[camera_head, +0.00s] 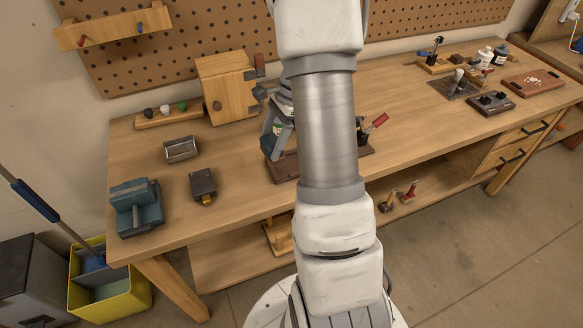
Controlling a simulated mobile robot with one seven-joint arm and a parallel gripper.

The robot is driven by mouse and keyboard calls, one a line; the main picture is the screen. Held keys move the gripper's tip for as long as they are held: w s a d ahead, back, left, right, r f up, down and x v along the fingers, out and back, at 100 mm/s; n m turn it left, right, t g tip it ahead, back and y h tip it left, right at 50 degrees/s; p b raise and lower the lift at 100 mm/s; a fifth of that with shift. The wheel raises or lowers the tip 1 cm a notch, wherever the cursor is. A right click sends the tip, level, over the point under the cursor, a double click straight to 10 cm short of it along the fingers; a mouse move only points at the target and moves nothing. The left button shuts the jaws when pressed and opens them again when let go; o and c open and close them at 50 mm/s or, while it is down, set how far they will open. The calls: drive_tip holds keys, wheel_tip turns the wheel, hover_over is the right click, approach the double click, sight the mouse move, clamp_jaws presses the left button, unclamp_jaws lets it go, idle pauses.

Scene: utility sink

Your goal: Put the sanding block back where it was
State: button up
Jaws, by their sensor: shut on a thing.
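My arm stands upright through the middle of the head view and covers the centre of the workbench (225,165). No sanding block can be surely told apart. A small dark block-like thing with a yellowish front edge (203,186) lies on the front left of the bench; I cannot tell what it is. Grey-blue and greenish shapes (277,138) show at the left edge of my arm, above a dark brown board (283,167); they are partly hidden.
A blue-grey vise-like thing (136,207) stands at the front left corner. A metal tray (181,149), a wooden cabinet (229,88) and a rack with small knobs (168,114) are behind it. Bottles, tools and boards crowd the far right. Bare bench lies right of my arm.

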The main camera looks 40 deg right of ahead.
drive_tip(key=s+d+m+t+h+b, duration=0.2)
drive_tip(key=s+d+m+h+b, duration=0.15)
drive_tip(key=d+m, duration=0.55)
drive_tip(key=s+d+m+t+h+b, duration=0.2)
drive_tip(key=s+d+m, duration=0.4)
drive_tip(key=m, duration=0.4)
drive_tip(key=w+a+f, duration=0.1)
drive_tip(key=w+f, duration=0.1)
drive_tip(key=w, duration=0.1)
drive_tip(key=w+a+f, duration=0.2)
drive_tip(key=w, duration=0.2)
drive_tip(key=w+a+f, duration=0.1)
drive_tip(key=w+f, duration=0.2)
drive_tip(key=shift+w+a+b, duration=0.25)
drive_tip(key=shift+w+b, duration=0.05)
drive_tip(key=shift+w, duration=0.05)
drive_tip(key=shift+w+f+b, duration=0.1)
drive_tip(key=shift+f+b, duration=0.5)
drive_tip(key=shift+f, duration=1.5)
drive_tip(key=shift+f, duration=0.2)
drive_tip(key=o, duration=1.5)
drive_tip(key=shift+r, duration=0.1)
